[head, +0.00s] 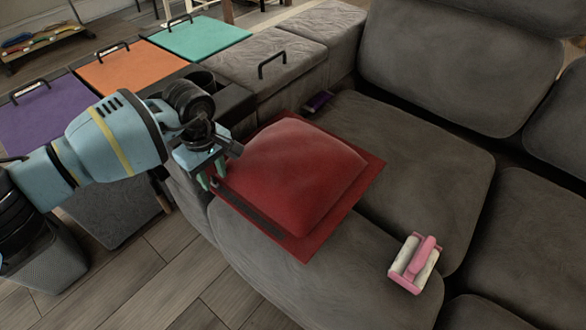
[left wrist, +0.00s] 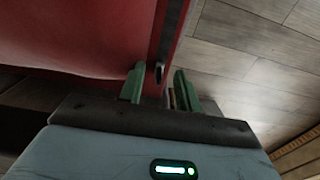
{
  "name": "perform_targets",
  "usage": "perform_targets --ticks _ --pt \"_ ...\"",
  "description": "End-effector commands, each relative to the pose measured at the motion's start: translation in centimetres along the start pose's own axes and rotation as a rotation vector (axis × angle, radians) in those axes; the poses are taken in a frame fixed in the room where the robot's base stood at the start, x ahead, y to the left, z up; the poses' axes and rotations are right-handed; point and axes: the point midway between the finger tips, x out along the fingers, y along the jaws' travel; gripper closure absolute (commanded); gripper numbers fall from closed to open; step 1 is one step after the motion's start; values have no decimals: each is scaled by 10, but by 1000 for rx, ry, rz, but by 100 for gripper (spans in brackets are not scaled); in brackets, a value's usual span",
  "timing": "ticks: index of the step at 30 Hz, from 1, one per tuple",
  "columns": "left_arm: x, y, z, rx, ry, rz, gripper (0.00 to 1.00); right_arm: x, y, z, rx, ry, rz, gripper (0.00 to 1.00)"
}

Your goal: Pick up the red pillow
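The red pillow (head: 305,170) lies on the grey sofa, puffed in the middle with a flat border and a dark strip along its near-left edge. My left gripper (head: 212,181) is at the pillow's left corner. In the left wrist view the pillow (left wrist: 80,35) fills the upper left. The green fingers of my left gripper (left wrist: 160,82) stand apart on either side of the pillow's edge, with a gap showing beside the right finger. Firm contact on both sides cannot be seen. My right gripper is not in view.
The grey sofa (head: 425,145) spreads right and behind. Purple, orange and teal lidded boxes (head: 205,38) stand at upper left. Wooden floor (head: 150,290) shows at lower left.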

Motion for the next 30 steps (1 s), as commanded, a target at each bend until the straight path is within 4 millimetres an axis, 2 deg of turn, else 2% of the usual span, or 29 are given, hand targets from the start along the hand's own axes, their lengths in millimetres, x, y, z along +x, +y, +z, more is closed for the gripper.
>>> perform_targets --ticks 1,7,23,30 --pt "0 0 0 0 0 0 73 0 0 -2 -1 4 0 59" --pt "0 0 0 0 0 0 99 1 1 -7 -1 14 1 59" --pt "-4 1 1 0 -1 4 100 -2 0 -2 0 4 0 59" --pt "-25 1 4 -1 0 7 100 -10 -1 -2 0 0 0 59"
